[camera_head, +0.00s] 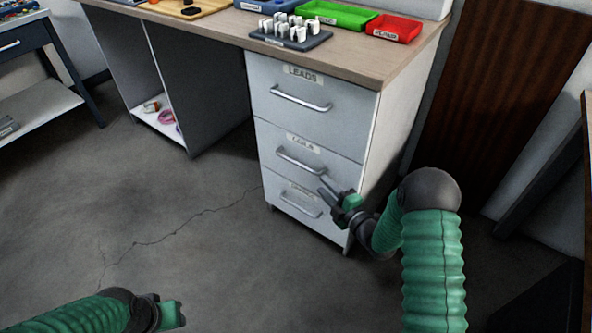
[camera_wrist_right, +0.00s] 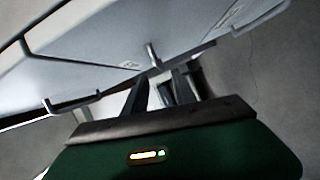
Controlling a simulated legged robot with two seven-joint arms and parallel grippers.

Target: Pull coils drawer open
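The coils drawer (camera_head: 275,142) is the middle one of three white drawers under the workbench. Its front looks flush with the others. Its bar handle (camera_head: 300,161) is silver. My right gripper (camera_head: 325,186) is just below and in front of the right end of this handle. In the right wrist view, the fingers of the right gripper (camera_wrist_right: 163,88) are apart with nothing held. A handle (camera_wrist_right: 153,56) shows just beyond and between the fingertips; contact cannot be told. My left gripper (camera_head: 172,315) is low at the left, away from the drawers; its fingers are not clear.
The leads drawer (camera_head: 285,92) is above and a third drawer (camera_head: 292,205) below, both shut. The bench top (camera_head: 221,28) carries a green tray (camera_head: 340,14), a red tray (camera_head: 394,28) and a dark rack (camera_head: 290,39). The floor (camera_head: 190,215) before the drawers is clear.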

